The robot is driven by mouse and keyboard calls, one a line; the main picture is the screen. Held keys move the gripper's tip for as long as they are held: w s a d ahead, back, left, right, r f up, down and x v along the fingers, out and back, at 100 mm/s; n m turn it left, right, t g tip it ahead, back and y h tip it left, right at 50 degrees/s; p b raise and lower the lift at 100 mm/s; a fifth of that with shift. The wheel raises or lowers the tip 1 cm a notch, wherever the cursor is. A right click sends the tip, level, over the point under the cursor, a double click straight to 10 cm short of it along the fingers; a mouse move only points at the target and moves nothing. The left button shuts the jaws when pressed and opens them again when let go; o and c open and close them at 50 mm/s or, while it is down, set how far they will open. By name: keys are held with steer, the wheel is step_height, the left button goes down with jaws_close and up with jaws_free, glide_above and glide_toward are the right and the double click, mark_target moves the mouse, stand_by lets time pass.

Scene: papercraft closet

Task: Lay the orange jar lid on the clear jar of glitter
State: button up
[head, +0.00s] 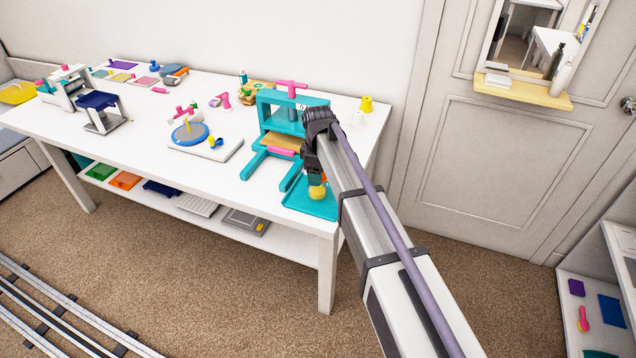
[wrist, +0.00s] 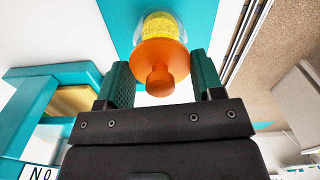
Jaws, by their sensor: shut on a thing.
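The orange jar lid (wrist: 160,57), a disc with a round knob, is between the two fingers of my gripper (wrist: 163,82) in the wrist view. I cannot tell whether the lid touches the jar's rim.
The teal tray (head: 322,208) lies by the table edge. A teal press (head: 283,115) with a pink handle stands close to the left of my gripper. The table front (head: 200,185) is clear.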

steer(key=shift+f, duration=0.3)
steer(key=shift+f+b, duration=0.3)
steer(key=shift+f, duration=0.3)
steer(key=o, duration=0.9)
steer(key=shift+r, duration=0.1)
step_height(320, 180, up, 13)
steer(key=p, duration=1.3)
steer(key=shift+s, duration=0.1)
